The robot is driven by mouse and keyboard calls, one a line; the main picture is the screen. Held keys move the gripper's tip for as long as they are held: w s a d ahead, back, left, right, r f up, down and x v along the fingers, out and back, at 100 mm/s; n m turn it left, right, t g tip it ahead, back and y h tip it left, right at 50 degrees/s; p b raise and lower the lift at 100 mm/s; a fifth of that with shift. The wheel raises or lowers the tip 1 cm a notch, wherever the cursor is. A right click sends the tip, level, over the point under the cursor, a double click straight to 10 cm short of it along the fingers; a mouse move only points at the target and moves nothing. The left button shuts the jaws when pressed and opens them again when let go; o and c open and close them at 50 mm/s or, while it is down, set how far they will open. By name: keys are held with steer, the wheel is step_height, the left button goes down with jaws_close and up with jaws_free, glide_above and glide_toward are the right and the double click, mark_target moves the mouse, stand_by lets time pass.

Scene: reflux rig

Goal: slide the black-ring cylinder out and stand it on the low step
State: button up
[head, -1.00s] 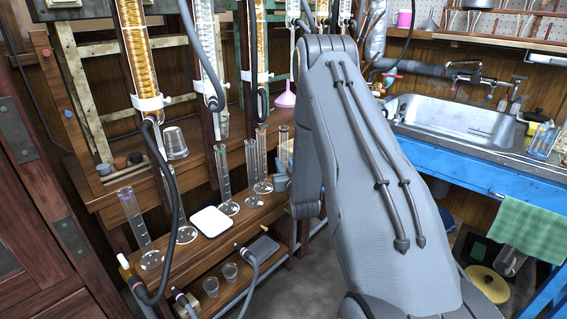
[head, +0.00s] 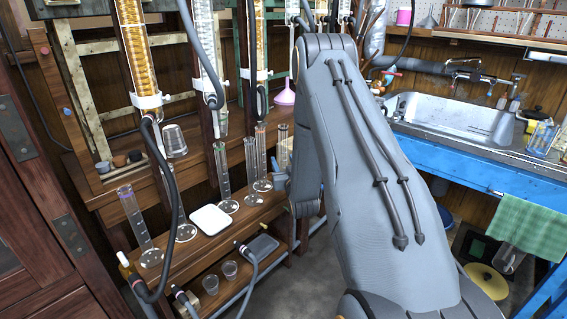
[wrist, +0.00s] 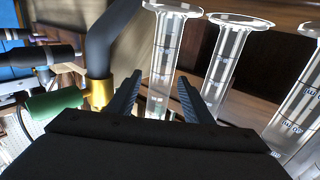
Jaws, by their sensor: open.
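Several clear graduated cylinders stand on the wooden step of the rack, among them one at the middle (head: 223,180) and one at the right end (head: 283,148). Ring colours are too small to tell surely, so I cannot pick out the black ring. In the wrist view, a clear cylinder (wrist: 160,65) lies between the spread fingers of my gripper (wrist: 158,80), with gaps at the sides; its ring is hidden. A lower wooden step (head: 245,278) runs below the cylinders.
Another cylinder (wrist: 235,65) stands close beside the right finger. A white square pad (head: 210,219) lies among the cylinders. Small beakers (head: 229,268) and a dark tray (head: 262,246) sit on the lower step. A black hose (head: 168,190) hangs in front.

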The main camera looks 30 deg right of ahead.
steer(key=p+v, duration=0.1)
steer(key=v, duration=0.6)
steer(key=shift+s, duration=0.4)
steer(key=shift+o, duration=0.2)
steer(key=shift+a, duration=0.1)
steer(key=o, duration=0.4)
steer(key=shift+c, duration=0.2)
step_height(320, 180, up, 10)
steer(key=p, duration=0.7)
